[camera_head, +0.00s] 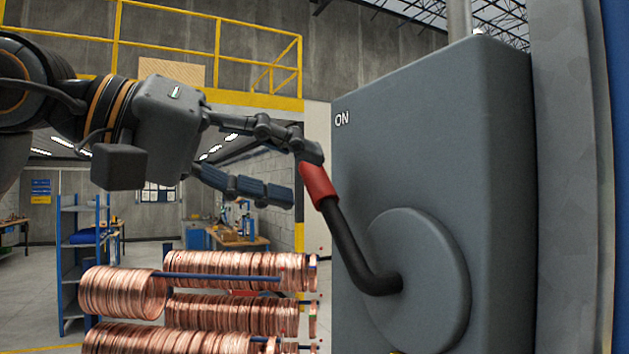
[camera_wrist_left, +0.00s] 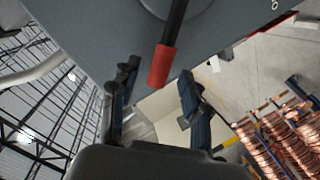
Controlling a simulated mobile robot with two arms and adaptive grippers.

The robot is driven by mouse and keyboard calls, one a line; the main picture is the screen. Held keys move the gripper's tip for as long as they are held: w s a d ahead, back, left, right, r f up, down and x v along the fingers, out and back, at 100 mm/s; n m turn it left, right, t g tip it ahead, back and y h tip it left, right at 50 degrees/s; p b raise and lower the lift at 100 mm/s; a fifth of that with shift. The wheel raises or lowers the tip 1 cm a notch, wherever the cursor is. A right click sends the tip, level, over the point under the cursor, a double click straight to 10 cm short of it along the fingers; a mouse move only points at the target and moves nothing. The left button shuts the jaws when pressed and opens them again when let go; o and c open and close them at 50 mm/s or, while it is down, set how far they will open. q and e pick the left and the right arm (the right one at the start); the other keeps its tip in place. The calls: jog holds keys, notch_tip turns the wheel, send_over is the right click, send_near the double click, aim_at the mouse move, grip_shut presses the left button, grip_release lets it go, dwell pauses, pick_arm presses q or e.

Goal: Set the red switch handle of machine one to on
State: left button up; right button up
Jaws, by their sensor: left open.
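The grey switch box (camera_head: 430,130) stands at the right in the head view, with white "ON" letters (camera_head: 342,119) at its upper left. A black bent lever (camera_head: 350,235) runs from a round grey disc (camera_head: 440,265) up and left to a red handle grip (camera_head: 318,185). My left gripper (camera_head: 301,173) is open at the grip, one finger above and one below. In the left wrist view, the red grip (camera_wrist_left: 162,66) lies between the spread fingers (camera_wrist_left: 159,74), with gaps on both sides. My right gripper is not in view.
Copper tube coils (camera_head: 225,315) hang on blue rods below my left arm. They also show in the left wrist view (camera_wrist_left: 280,140). A blue shelf (camera_head: 82,250) and a yellow railing (camera_head: 210,55) stand farther back. Open floor lies at the left.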

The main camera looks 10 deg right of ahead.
pick_arm(q)
jog(key=v, duration=0.8)
jog(key=shift+d, duration=0.1)
jog(key=shift+f, duration=0.1)
